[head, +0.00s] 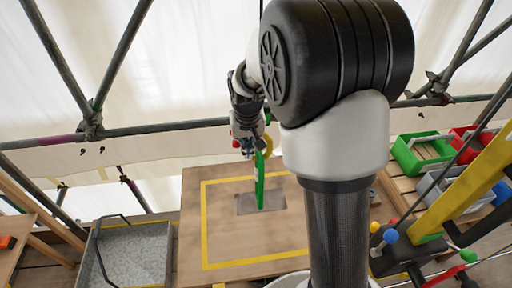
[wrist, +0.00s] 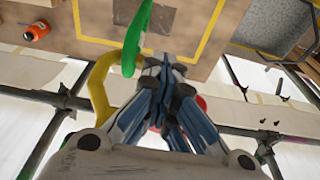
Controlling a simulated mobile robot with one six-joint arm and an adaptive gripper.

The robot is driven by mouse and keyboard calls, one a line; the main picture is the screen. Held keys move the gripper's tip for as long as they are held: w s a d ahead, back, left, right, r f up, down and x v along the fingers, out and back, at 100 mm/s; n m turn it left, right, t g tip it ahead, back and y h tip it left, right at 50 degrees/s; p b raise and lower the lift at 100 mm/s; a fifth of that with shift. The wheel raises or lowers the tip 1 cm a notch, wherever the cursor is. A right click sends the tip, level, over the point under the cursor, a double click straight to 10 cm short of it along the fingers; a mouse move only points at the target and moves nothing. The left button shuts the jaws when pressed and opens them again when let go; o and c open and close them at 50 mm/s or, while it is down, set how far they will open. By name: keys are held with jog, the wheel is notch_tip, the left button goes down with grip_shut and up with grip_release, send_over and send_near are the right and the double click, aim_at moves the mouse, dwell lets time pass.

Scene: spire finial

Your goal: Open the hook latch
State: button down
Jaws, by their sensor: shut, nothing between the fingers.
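A green upright piece (head: 260,182) stands over the board in the head view. It also shows in the wrist view (wrist: 133,42), curving down close to my fingertips. A curved yellow piece (wrist: 98,88) lies beside it, left of my fingers. These look like parts of the hook latch, but I cannot tell which part is the hook or whether it is engaged. My gripper (wrist: 166,64) is shut and empty, its tips just beside the green piece; I cannot tell whether they touch. In the head view my gripper (head: 245,148) is small and partly hidden by my arm.
A wooden board (head: 225,235) with a yellow outline and a grey plate (head: 243,204) lies below. A grey tray (head: 130,255) stands left. Green (head: 422,150) and red bins are at right. Scaffold poles (head: 165,128) cross behind. An orange container (wrist: 37,31) shows in the wrist view.

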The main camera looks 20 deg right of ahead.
jog(key=shift+w+a+r, duration=0.15)
jog(key=shift+a+r, duration=0.05)
jog(key=shift+a, duration=0.25)
jog(key=shift+w+a+r, duration=0.1)
jog(key=shift+a+r, duration=0.1)
jog(key=shift+a, duration=0.2)
jog(key=shift+a+p, duration=0.15)
jog(key=shift+p, duration=0.15)
jog(key=shift+d, duration=0.25)
jog(key=shift+d, duration=0.2)
jog(key=shift+r, duration=0.25)
notch_tip(320, 180, up, 7)
jog(key=p, duration=0.5)
jog(key=shift+s+d, duration=0.2)
jog(key=shift+d, duration=0.25)
dwell(1.0)
dwell(0.6)
